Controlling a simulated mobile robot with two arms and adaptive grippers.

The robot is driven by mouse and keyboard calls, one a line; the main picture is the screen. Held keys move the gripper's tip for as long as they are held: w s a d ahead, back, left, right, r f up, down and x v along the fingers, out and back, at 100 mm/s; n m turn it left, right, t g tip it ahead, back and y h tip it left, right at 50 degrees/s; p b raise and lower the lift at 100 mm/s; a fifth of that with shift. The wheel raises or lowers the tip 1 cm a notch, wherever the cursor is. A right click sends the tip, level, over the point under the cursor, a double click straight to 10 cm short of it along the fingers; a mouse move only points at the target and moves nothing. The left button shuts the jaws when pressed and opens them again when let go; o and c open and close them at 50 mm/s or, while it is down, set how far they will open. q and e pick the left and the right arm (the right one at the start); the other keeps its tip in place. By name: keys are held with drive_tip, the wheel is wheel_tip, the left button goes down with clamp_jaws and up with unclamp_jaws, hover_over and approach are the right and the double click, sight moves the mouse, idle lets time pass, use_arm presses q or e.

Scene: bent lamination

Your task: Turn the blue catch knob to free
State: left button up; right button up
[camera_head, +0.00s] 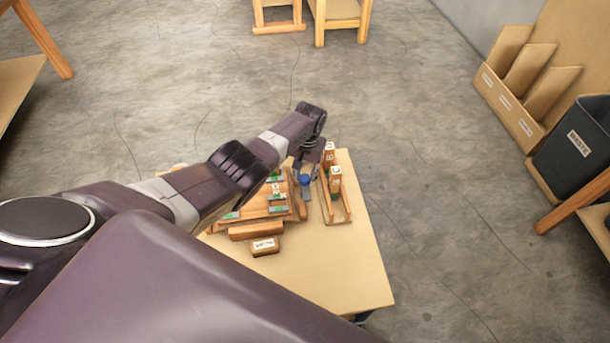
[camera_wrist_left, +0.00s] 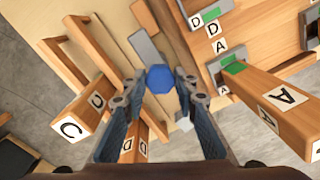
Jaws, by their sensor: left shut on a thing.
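The blue catch knob (camera_wrist_left: 160,78) is faceted and sits beside a wooden fixture on the table. It also shows in the head view as a small blue spot (camera_head: 305,180). My left gripper (camera_wrist_left: 160,88) is at the knob, with one finger on each side of it, shut on it. In the head view my left gripper (camera_head: 306,165) reaches down over the fixture's right side. A grey metal bar (camera_wrist_left: 143,46) lies next to the knob. The wooden fixture (camera_wrist_left: 190,40) carries green-marked slots labelled D and A. My right gripper is in neither view.
A wooden rack (camera_head: 346,215) with lettered blocks stands right of the knob. A block lettered A (camera_wrist_left: 275,100) rises close to the right finger in the wrist view. A labelled wooden block (camera_head: 264,246) lies in front. The table's front right (camera_head: 350,275) is clear.

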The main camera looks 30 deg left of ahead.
sight(307, 178)
use_arm(q)
drive_tip(key=shift+w, duration=0.1)
idle(0.4)
drive_tip(key=o, duration=1.2)
drive_tip(key=shift+c, duration=0.2)
drive_tip(key=shift+r, duration=0.15)
wheel_tip(307, 178, up, 12)
drive_tip(key=shift+d, duration=0.2)
